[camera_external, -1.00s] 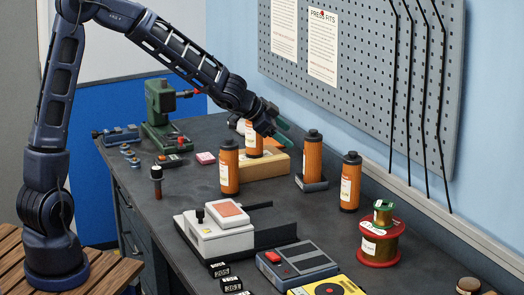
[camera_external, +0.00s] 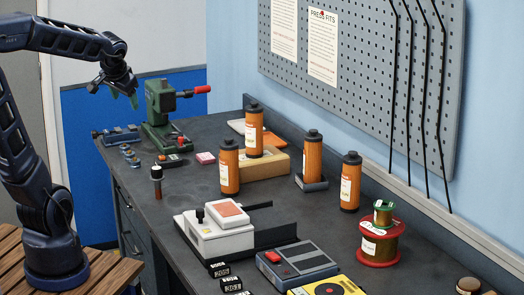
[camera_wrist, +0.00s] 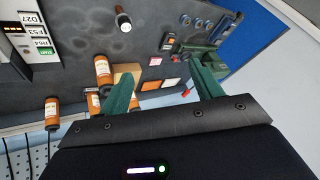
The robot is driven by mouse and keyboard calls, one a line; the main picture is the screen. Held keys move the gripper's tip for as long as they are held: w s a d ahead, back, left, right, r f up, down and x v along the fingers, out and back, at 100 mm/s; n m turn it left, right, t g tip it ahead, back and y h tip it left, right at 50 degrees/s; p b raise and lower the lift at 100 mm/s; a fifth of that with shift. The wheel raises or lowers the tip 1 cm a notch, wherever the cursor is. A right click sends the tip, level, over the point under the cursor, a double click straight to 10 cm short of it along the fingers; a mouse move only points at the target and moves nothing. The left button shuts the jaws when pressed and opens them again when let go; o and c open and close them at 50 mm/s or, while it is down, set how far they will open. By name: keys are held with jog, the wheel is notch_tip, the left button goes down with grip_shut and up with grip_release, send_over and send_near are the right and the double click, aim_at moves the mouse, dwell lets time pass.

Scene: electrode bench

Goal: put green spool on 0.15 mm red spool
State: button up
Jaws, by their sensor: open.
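The green spool (camera_external: 383,213) is a small spool with green rims and copper-coloured wire. It sits upright on top of the larger red spool (camera_external: 379,244), at the right of the bench in the external view. The red spool has red flanges, copper wire and a white label too small to read. My gripper (camera_external: 118,98) is far away at the upper left, raised above the far left end of the bench. In the wrist view its green fingers (camera_wrist: 163,88) are spread apart with nothing between them. Neither spool shows in the wrist view.
Several orange bottles stand mid-bench, one (camera_external: 350,182) left of the spools and one on a wooden block (camera_external: 262,166). A white device (camera_external: 215,232), a grey box (camera_external: 297,264) and a yellow item (camera_external: 328,286) are nearer. A green press (camera_external: 160,115) stands at the far left.

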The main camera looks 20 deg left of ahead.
jog(key=s+a+f+n+g, duration=0.1)
jog(key=s+a, duration=0.1)
jog(key=s, duration=0.4)
jog(key=s+a+n+g+h, duration=0.1)
jog(key=s+a+n, duration=0.1)
jog(key=s, duration=0.5)
jog(key=shift+s+a+f+h, duration=0.3)
jog(key=shift+a+f, duration=0.05)
jog(key=shift+a, duration=0.35)
